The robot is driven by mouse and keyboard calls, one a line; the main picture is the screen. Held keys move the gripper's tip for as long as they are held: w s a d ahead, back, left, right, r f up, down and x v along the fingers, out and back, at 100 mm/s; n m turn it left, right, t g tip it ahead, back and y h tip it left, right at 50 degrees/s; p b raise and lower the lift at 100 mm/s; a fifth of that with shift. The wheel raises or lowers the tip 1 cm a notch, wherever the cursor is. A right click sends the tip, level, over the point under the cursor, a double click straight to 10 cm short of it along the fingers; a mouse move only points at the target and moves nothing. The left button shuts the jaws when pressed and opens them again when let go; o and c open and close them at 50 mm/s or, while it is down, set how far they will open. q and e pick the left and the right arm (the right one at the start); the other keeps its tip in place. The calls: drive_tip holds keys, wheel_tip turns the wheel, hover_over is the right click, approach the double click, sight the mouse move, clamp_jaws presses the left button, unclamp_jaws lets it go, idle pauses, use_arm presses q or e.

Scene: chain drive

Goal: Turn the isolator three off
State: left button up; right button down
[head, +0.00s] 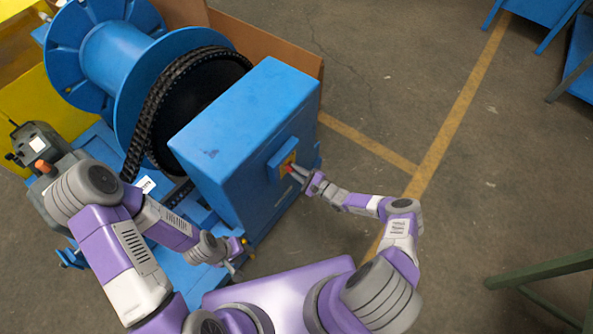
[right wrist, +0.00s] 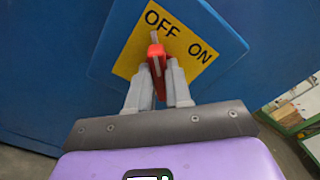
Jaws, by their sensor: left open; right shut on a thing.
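The isolator is a red handle (right wrist: 155,62) on a yellow plate (right wrist: 131,60) marked OFF and ON, fixed to the side of a blue box. The handle's pale tip points up at the OFF mark, away from ON. My right gripper (right wrist: 158,78) is shut on the red handle, one finger on each side of it. In the head view the yellow plate (head: 287,161) is small and partly covered by my right gripper (head: 296,171). My left gripper (head: 241,256) is open, low by the front of the machine, apart from the isolator. No number label is legible.
The blue box (head: 240,120) stands beside a black chain (head: 155,105) and a large blue drum (head: 125,60). A grey motor-like unit (head: 40,145) is at the left. A green frame (head: 540,270) stands at the lower right. The floor right of the box is clear.

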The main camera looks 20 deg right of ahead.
idle(0.4)
drive_tip(key=c, duration=1)
unclamp_jaws()
drive_tip(key=shift+c, duration=0.2)
drive_tip(key=p+v, duration=0.1)
drive_tip(key=v, duration=0.6)
drive_tip(key=shift+s+d, duration=0.15)
drive_tip(key=shift+s, duration=0.05)
